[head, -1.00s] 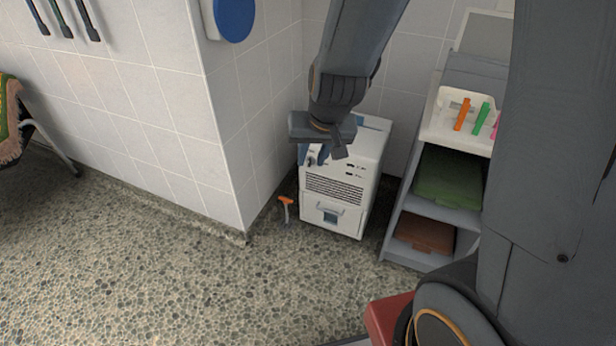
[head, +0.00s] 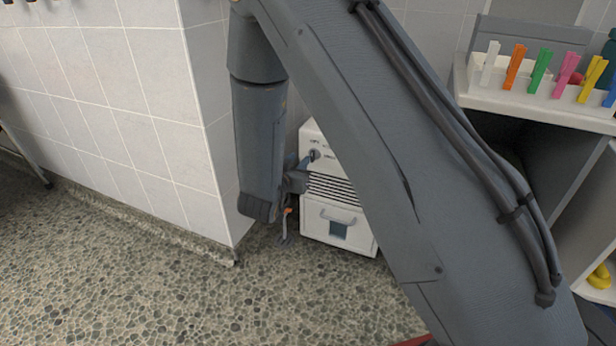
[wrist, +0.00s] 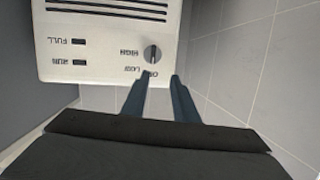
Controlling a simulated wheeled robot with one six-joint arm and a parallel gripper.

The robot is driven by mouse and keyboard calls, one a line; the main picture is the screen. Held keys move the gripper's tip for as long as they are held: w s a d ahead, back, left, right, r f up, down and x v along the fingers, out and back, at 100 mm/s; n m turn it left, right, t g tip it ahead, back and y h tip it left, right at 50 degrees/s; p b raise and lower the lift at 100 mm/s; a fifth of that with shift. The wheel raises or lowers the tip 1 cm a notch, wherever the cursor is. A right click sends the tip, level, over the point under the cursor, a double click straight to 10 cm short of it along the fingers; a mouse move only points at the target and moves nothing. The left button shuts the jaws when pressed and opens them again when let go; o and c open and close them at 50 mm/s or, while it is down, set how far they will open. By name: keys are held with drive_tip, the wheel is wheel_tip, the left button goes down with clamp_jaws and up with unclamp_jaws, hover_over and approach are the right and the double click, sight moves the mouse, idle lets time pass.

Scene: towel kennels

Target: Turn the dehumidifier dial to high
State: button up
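The white dehumidifier (head: 340,214) stands on the floor against the wall, partly hidden by my arm in the head view. Its small round dial (head: 314,155) is at the upper left of the front. In the head view my gripper (head: 304,165) is at the dial, partly hidden.
A tiled wall corner (head: 205,130) stands close left of my wrist. An orange-handled tool (head: 287,222) is on the floor beside the dehumidifier. A shelf with a white tray (head: 540,105) of coloured clips is at the right. The pebbled floor in front is clear.

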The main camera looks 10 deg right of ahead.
sight(312, 158)
wheel_tip(312, 158, down, 5)
drive_tip(key=t+h+b, duration=0.1)
drive_tip(key=h+b, duration=0.2)
drive_tip(key=b, duration=0.1)
drive_tip(key=b+x, duration=0.3)
drive_tip(key=x, duration=0.4)
drive_tip(key=shift+w+d+r+m, duration=0.2)
drive_tip(key=shift+d+r+m, duration=0.05)
drive_tip(key=shift+d+m, duration=0.15)
clamp_jaws()
